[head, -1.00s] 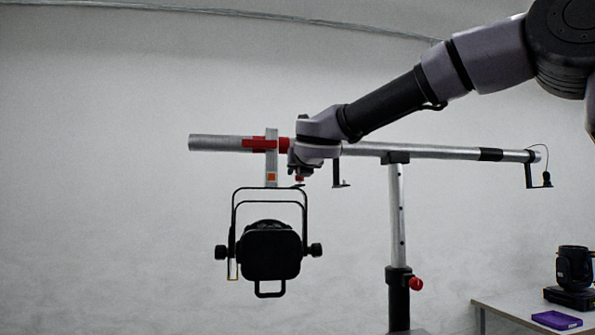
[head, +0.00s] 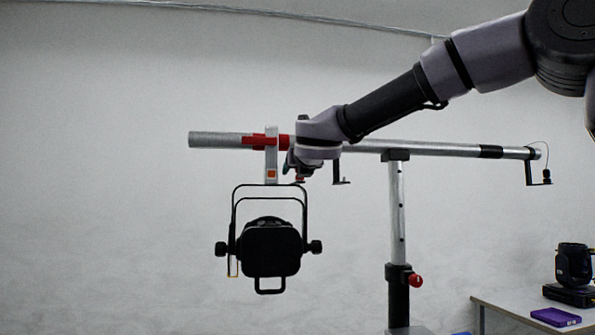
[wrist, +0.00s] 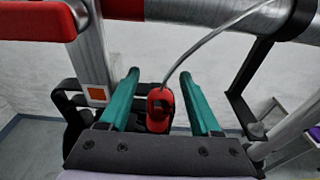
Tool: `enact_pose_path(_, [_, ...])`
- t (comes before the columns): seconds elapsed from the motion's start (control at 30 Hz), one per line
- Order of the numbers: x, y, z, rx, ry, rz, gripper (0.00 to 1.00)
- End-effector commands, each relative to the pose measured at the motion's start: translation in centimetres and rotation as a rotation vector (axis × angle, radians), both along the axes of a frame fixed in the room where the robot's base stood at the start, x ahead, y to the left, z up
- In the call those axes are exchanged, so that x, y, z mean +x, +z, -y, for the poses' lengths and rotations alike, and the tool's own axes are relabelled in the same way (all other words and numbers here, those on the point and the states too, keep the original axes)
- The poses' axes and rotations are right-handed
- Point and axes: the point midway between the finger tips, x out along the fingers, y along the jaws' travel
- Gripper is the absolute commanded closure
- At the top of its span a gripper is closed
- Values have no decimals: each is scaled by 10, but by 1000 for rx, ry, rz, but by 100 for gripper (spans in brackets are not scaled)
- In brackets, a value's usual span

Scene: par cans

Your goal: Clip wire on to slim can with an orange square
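The slim black can (head: 270,250) hangs from the pipe by a black yoke and a grey clamp (head: 271,160). An orange square (head: 271,174) is on the clamp; it also shows left of my fingers in the wrist view (wrist: 96,93). My gripper (head: 297,172) is at the pipe, just right of the clamp. In the wrist view its two teal fingers (wrist: 160,103) are apart. The red clip (wrist: 158,109) on the end of the grey wire (wrist: 205,42) is between them, with a gap visible on each side. The can's body is mostly hidden behind my gripper there.
The horizontal pipe (head: 440,150) rests on an upright stand (head: 397,215) with a red knob. Black brackets hang from the pipe to the right. A table at lower right holds a black fixture (head: 573,265) and a purple case (head: 556,317).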

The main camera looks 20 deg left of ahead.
Motion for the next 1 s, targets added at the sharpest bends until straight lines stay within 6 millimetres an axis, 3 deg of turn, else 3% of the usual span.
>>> enact_pose_path(0.37, [-5,1,2,1,1,1,35])
enact_pose_path(0.8, [-74,13,41,0,1,2,35])
enact_pose_path(1.0, [-91,16,50,0,0,1,35])
